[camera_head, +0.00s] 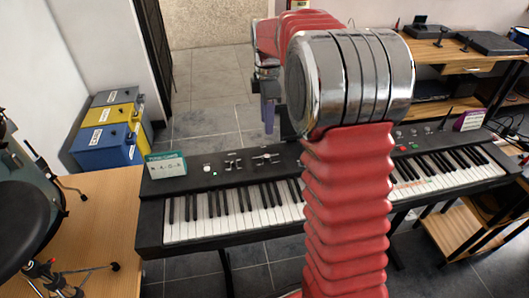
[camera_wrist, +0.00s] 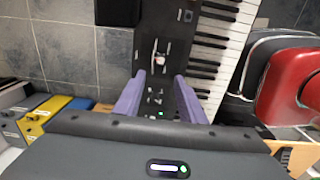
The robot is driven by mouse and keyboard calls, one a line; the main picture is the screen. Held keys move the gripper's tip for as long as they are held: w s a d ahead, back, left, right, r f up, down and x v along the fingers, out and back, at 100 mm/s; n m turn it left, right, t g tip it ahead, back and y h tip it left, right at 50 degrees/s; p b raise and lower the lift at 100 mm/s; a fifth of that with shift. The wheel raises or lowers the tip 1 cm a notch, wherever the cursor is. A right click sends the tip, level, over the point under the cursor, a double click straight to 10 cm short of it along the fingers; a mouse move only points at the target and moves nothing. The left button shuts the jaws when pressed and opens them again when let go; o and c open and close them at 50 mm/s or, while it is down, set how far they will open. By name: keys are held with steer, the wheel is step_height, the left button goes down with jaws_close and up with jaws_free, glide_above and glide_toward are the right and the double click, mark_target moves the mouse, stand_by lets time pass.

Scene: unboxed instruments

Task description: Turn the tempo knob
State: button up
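A black keyboard instrument (camera_head: 222,179) stands on legs across the middle of the head view. Its panel has a slider-like control (camera_head: 266,157), small switches (camera_head: 233,163), and a white round knob with a green light (camera_head: 207,168). Small round knobs (camera_head: 413,146) show on the panel right of my arm. No tempo label is readable, so I cannot tell which is the tempo knob. My gripper (camera_wrist: 160,76) has its purple fingers apart over the panel in the wrist view. The slider-like control (camera_wrist: 160,58) lies just past the fingertips, with nothing held. My red arm hides the panel's middle.
A green and white card box (camera_head: 165,165) sits at the panel's left end. A wooden table (camera_head: 100,215) with drum gear adjoins on the left. Blue and yellow boxes (camera_head: 108,142) stand behind it. Shelves (camera_head: 455,55) are at the back right. Floor behind the keyboard is open.

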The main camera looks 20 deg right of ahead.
mark_target(266, 155)
steer(key=shift+f, duration=0.1)
step_height(266, 155, down, 14)
steer(key=shift+r, duration=0.2)
stand_by(0.7)
jaws_close()
steer(key=shift+a, duration=0.15)
stand_by(0.4)
